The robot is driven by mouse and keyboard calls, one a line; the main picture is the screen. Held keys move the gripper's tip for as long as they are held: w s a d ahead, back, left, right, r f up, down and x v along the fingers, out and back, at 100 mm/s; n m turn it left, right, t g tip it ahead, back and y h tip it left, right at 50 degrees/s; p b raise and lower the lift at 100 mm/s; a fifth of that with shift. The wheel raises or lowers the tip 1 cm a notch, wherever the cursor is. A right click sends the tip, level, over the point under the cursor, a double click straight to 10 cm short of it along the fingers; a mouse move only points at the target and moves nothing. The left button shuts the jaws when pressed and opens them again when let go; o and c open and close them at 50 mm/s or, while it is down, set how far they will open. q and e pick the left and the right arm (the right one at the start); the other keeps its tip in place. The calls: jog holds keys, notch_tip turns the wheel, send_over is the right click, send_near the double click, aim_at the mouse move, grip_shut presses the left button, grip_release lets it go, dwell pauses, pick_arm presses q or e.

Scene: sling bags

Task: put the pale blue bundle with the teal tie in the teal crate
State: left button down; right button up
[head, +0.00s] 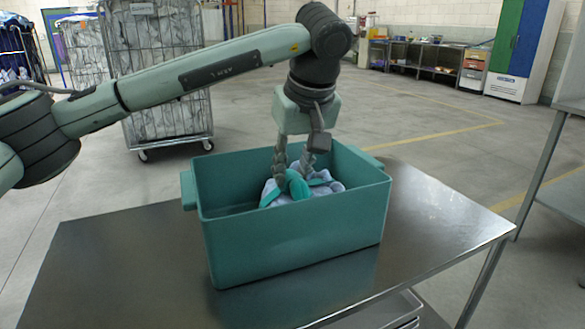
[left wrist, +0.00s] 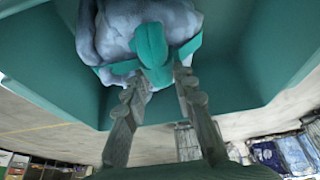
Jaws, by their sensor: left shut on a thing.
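The teal crate (head: 290,245) stands on a metal table in the head view. The pale blue bundle (head: 330,187) with its teal tie (head: 296,185) is inside the crate, its top showing just above the near wall. My left gripper (head: 294,172) reaches down into the crate from above and is shut on the teal tie. In the left wrist view the bundle (left wrist: 120,32) and the tie's knot (left wrist: 152,50) lie at the fingertips (left wrist: 158,82). The crate's near wall hides the bundle's underside, so I cannot tell whether it touches the crate floor. My right gripper is not in view.
The metal table (head: 110,270) is bare around the crate. Another metal table (head: 565,195) stands at the right edge. Wire cage trolleys (head: 160,75) with cloth stand behind on the left. The floor behind is open.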

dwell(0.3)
pick_arm(q)
jog(key=c, duration=1.2)
grip_release()
jog(key=shift+f, duration=0.1)
jog(key=v, duration=1.2)
jog(key=shift+s, duration=0.1)
